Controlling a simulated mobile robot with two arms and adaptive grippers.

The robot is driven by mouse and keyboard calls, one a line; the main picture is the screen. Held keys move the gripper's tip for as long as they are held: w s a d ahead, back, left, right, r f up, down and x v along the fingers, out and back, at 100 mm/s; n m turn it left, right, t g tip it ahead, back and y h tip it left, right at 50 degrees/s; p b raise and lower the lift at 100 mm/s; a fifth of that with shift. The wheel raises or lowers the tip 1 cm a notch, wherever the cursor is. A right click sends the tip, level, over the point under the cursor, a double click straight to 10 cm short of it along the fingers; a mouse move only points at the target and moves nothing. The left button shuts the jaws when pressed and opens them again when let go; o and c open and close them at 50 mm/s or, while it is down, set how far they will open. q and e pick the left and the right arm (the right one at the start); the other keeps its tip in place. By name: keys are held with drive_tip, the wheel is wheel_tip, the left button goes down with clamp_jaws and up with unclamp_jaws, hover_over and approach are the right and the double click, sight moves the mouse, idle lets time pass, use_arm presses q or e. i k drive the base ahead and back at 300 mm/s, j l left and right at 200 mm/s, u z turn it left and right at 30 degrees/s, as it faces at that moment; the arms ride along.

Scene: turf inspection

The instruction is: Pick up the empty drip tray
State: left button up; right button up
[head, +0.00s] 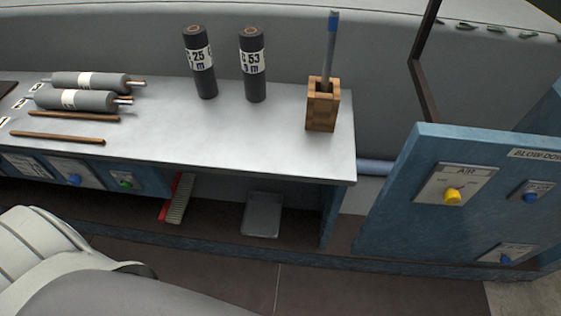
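A grey, shallow tray (262,216), which looks like the drip tray, sits on the low shelf under the right part of the metal bench. It looks empty, though its back part is in the shade of the bench top. Neither of my grippers is in the head view. Only pale rounded parts of my own body show at the lower left, well apart from the tray.
A red-backed brush (177,200) stands left of the tray. The metal bench top (225,130) above holds two dark cylinders (199,65), a wooden holder (322,105) and grey rollers (76,101). A blue panel with knobs (425,180) stands at right.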

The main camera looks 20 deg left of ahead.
sight(261, 219)
drive_tip(key=u, duration=0.95)
drive_tip(key=j, duration=0.55)
